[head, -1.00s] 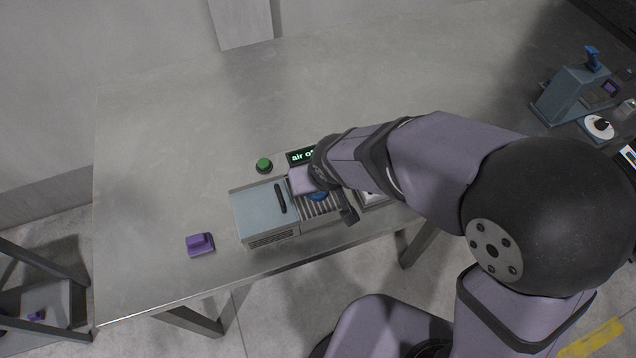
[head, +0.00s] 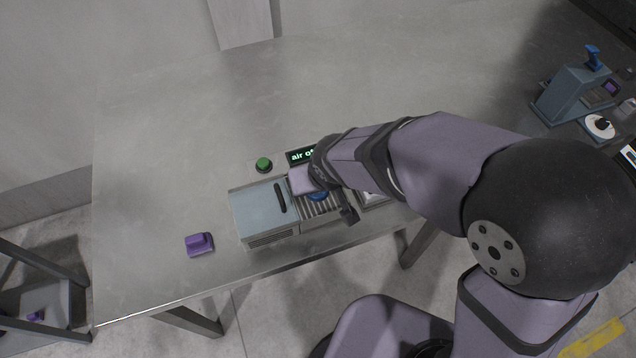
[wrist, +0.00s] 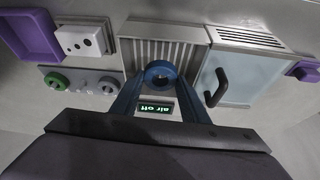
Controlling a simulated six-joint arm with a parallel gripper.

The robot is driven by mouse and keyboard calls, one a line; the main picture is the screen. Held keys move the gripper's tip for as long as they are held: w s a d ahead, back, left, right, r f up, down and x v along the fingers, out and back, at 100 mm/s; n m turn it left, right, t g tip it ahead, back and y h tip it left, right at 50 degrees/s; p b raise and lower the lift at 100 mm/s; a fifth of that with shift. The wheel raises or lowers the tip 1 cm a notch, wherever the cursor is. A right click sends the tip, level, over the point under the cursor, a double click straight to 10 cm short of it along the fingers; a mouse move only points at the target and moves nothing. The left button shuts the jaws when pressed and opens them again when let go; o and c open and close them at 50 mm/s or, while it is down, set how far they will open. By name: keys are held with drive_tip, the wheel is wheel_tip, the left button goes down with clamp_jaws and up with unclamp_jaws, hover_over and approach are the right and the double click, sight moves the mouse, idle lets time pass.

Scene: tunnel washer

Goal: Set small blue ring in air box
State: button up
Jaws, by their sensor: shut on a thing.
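The small blue ring (wrist: 160,64) is between the tips of my gripper (wrist: 160,78) in the wrist view, and the gripper is shut on it. The ring is over the slatted bed of the air box (wrist: 137,50); I cannot tell whether it touches the slats. In the head view, my wrist covers most of the ring and gripper, with only a little blue showing. The air box's pale lid (head: 262,212) with a dark handle (head: 280,198) is slid to the left, leaving the slatted bed uncovered. The display (head: 301,155) reads "air off".
A green button (head: 263,165) stands behind the box. A purple block (head: 200,244) lies left of it on the metal table (head: 160,130). A purple tray (wrist: 28,35) and a white block with holes (wrist: 82,41) are beside the bed. The table's back left is clear.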

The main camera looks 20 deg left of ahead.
drive_tip(key=shift+f+b, duration=2)
drive_tip(key=shift+f, duration=0.1)
idle(0.7)
drive_tip(key=o, duration=1.4)
drive_tip(key=shift+o, duration=0.6)
drive_tip(key=shift+w+a+r+p, duration=0.1)
drive_tip(key=shift+a+r+p, duration=0.05)
drive_tip(key=shift+r+p, duration=3.05)
drive_tip(key=shift+r, duration=0.65)
drive_tip(key=shift+d+f, duration=0.1)
drive_tip(key=shift+d, duration=0.1)
